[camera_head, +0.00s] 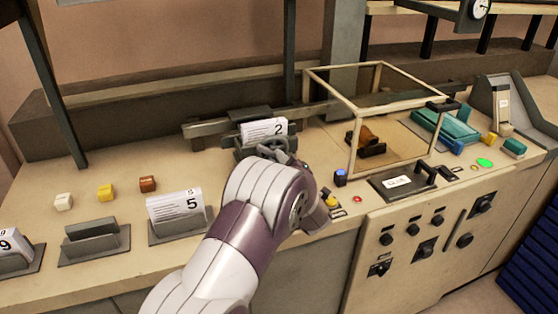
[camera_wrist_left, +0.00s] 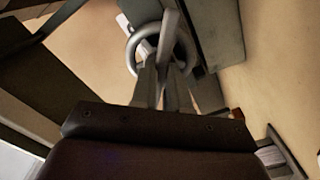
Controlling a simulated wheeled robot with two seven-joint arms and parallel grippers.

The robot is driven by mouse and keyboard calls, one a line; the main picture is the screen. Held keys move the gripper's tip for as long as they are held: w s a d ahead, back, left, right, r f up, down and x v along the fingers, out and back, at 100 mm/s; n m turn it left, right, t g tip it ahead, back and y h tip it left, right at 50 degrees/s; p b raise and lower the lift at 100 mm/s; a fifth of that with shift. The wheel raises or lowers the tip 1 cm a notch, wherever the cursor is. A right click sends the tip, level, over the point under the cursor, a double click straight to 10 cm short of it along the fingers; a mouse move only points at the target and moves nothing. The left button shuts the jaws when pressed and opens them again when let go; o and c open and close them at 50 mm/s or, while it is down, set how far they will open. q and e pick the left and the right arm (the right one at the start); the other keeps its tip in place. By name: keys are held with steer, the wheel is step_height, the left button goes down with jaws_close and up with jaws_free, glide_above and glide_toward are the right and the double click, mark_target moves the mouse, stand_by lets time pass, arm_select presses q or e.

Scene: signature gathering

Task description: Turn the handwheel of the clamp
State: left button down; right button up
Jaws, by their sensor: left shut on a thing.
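The clamp (camera_head: 253,146) stands at the back middle of the bench and holds a white paper stack (camera_head: 263,131) marked 2. Its round grey handwheel (camera_head: 283,141) faces the front, partly hidden by my left arm. In the left wrist view the handwheel (camera_wrist_left: 133,45) is a grey ring with my left gripper (camera_wrist_left: 168,62) at it, fingers close together. My left gripper is shut on the handwheel; the exact contact is hard to see. My right gripper is not in view.
A glass-sided box (camera_head: 353,139) stands right of the clamp. Paper stack 5 (camera_head: 176,206) sits in a holder at front left, beside an emptier holder (camera_head: 95,241). A control panel (camera_head: 411,240) fronts the right bench.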

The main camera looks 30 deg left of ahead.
arm_select(q)
steer(key=shift+m, duration=0.3)
steer(key=c, duration=1.1)
jaws_free()
steer(key=b+v, duration=0.2)
steer(key=v, duration=1)
steer(key=shift+s+d+b, duration=0.2)
steer(key=shift+s+b, duration=0.05)
steer(key=shift+b, duration=0.1)
steer(key=shift+w, duration=0.1)
